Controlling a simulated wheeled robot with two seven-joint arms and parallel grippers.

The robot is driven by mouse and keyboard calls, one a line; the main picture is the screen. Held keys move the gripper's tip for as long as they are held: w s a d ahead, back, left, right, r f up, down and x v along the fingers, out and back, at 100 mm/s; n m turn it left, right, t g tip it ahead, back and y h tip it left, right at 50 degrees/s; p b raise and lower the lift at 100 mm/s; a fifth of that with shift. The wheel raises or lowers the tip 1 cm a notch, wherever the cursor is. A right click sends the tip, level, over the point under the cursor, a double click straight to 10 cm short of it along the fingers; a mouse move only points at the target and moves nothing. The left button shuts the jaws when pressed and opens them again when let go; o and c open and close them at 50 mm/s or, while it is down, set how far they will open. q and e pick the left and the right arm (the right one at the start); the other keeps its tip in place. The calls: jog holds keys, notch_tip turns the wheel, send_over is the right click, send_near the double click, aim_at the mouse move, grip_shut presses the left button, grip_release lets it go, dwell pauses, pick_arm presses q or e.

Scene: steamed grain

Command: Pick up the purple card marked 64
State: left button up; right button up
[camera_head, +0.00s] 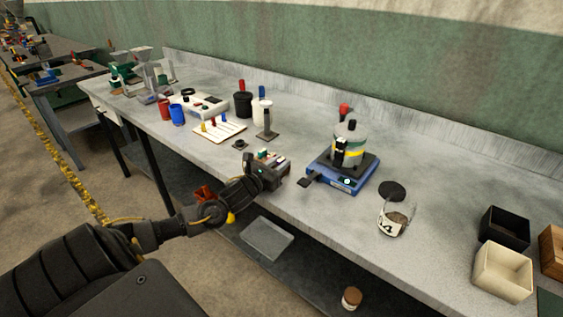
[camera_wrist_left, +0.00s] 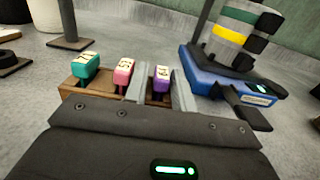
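The purple card (camera_wrist_left: 162,76) stands upright in a small brown wooden rack (camera_wrist_left: 75,96) in the left wrist view; its number is too small to read surely. A pink card (camera_wrist_left: 123,71) and a teal card (camera_wrist_left: 84,66) stand to its left in the same rack. My left gripper (camera_wrist_left: 162,88) has its two grey fingers apart, one on each side of the purple card; I see no clear contact. In the head view my left gripper (camera_head: 272,174) is at the rack near the bench's front edge. My right gripper is not in view.
A blue-based device (camera_head: 345,179) with a banded pot (camera_head: 350,148) stands close right of the rack. A dark stand (camera_head: 267,133) is behind it. A glass jar (camera_head: 393,219) and open boxes (camera_head: 502,269) are further right on the grey bench (camera_head: 330,222).

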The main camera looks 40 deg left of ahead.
pick_arm(q)
jog(key=shift+w, duration=0.9)
jog(key=shift+c, duration=0.2)
grip_shut()
